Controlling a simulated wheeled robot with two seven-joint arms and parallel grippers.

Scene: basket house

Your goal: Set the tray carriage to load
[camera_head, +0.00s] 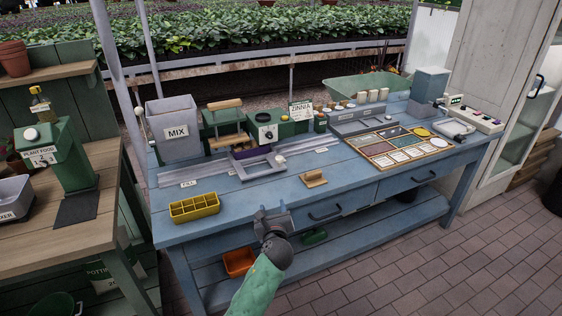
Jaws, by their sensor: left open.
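The tray carriage (246,172) is a grey open frame with a pale knob (280,160) on its right side. It sits about mid-way along a grey rail (215,174) on the blue bench. A label reading FILL (189,184) is at the rail's left part; another label (321,150) right of the carriage is too small to read. My left gripper (272,212) is open and empty by the bench's front edge, nearer to me than the carriage and apart from it. My right gripper is out of view.
A yellow seedling tray (195,207) stands on the bench's front left, and a wooden block (313,179) lies right of my gripper. A grey MIX hopper (174,128) and green machines (265,132) stand behind the rail. A compartment board (398,146) lies to the right.

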